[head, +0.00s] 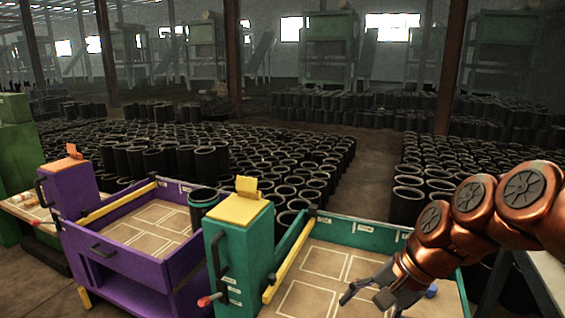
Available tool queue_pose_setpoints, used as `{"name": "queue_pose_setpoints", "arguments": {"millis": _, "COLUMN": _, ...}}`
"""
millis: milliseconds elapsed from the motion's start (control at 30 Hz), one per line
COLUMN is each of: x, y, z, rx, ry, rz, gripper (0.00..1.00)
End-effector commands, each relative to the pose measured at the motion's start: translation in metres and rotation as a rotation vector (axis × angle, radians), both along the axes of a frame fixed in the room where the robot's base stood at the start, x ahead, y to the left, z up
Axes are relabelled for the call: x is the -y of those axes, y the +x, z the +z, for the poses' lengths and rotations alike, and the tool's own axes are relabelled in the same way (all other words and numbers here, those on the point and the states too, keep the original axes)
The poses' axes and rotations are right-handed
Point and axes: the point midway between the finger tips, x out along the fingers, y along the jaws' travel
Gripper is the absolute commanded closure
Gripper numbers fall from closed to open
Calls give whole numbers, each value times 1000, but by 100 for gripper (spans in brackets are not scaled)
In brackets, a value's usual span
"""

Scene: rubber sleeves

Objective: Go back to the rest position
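My gripper (364,296) hangs at the end of my copper-coloured arm, at the lower right of the head view. It is over the tan floor of the green tray (370,235), which is marked with white rectangles. Its dark fingers are spread, and I see nothing between them. A black rubber sleeve with a green band (203,208) stands upright at the right end of the purple tray (118,262), well to the left of my gripper. A small blue thing (431,290) shows just right of my gripper, partly hidden.
A green box with a yellow top (240,240) stands between the two trays. A purple box (72,187) stands at the left. Many black sleeves (290,160) fill the floor behind. A bare floor aisle (370,170) runs between their rows. A pale surface edge (545,280) is at the right.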

Motion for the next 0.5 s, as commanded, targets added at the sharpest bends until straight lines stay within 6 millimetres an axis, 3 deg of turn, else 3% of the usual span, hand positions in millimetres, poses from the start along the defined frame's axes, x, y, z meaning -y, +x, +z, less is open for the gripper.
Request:
{"name": "queue_pose_setpoints", "arguments": {"millis": 33, "x": -6, "y": -21, "z": 17, "rx": 4, "ry": -56, "rz": 83, "gripper": 34}}
{"name": "queue_pose_setpoints", "arguments": {"millis": 167, "x": -9, "y": -70, "z": 25, "rx": 3, "ry": -185, "rz": 288, "gripper": 34}}
{"name": "queue_pose_setpoints", "arguments": {"millis": 400, "x": 12, "y": -154, "z": 38, "rx": -39, "ry": -372, "rz": 612, "gripper": 34}}
{"name": "queue_pose_setpoints", "arguments": {"millis": 500, "x": 23, "y": -177, "z": 42, "rx": -58, "ry": -417, "rz": 699, "gripper": 34}}
